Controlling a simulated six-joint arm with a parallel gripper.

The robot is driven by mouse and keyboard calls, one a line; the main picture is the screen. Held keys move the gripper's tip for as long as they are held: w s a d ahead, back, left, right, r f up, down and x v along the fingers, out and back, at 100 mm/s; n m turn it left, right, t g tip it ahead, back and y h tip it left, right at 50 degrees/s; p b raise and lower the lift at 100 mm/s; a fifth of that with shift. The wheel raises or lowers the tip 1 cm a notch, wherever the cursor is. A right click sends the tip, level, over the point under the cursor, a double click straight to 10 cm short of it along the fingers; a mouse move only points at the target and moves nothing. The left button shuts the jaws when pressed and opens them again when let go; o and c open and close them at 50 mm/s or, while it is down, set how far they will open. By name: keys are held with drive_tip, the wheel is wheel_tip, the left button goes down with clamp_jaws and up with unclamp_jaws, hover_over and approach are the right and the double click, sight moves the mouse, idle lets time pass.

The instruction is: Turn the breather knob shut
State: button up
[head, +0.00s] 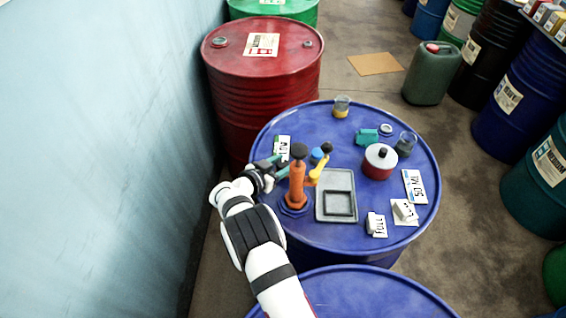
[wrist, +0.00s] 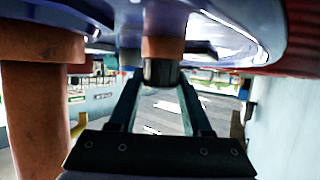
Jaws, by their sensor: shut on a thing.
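The breather knob (wrist: 161,72) is a small black ribbed cap on a short copper-coloured stub (wrist: 162,47) in the wrist view, where the drum top shows at the upper edge. My gripper (wrist: 161,80) is shut on it, with one finger at each side. In the head view my gripper (head: 279,167) is low over the blue drum (head: 330,243), just left of the orange pump (head: 297,184). The knob cannot be made out there. The pump's thick orange column (wrist: 38,110) stands at the left in the wrist view.
A grey tray (head: 322,212) lies right of the pump. A red drum (head: 262,95) and the wall (head: 100,150) are close at left.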

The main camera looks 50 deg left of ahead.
clamp_jaws()
drive_tip(key=shift+w+n+g+y, duration=0.1)
drive_tip(key=shift+n+g+y, duration=0.2)
drive_tip(key=shift+n+y, duration=0.65)
drive_tip(key=shift+n+g+y, duration=0.3)
drive_tip(key=shift+n+y, duration=0.25)
drive_tip(key=shift+y, duration=0.2)
drive_tip(key=o, duration=0.9)
unclamp_jaws()
drive_tip(key=v, duration=1.6)
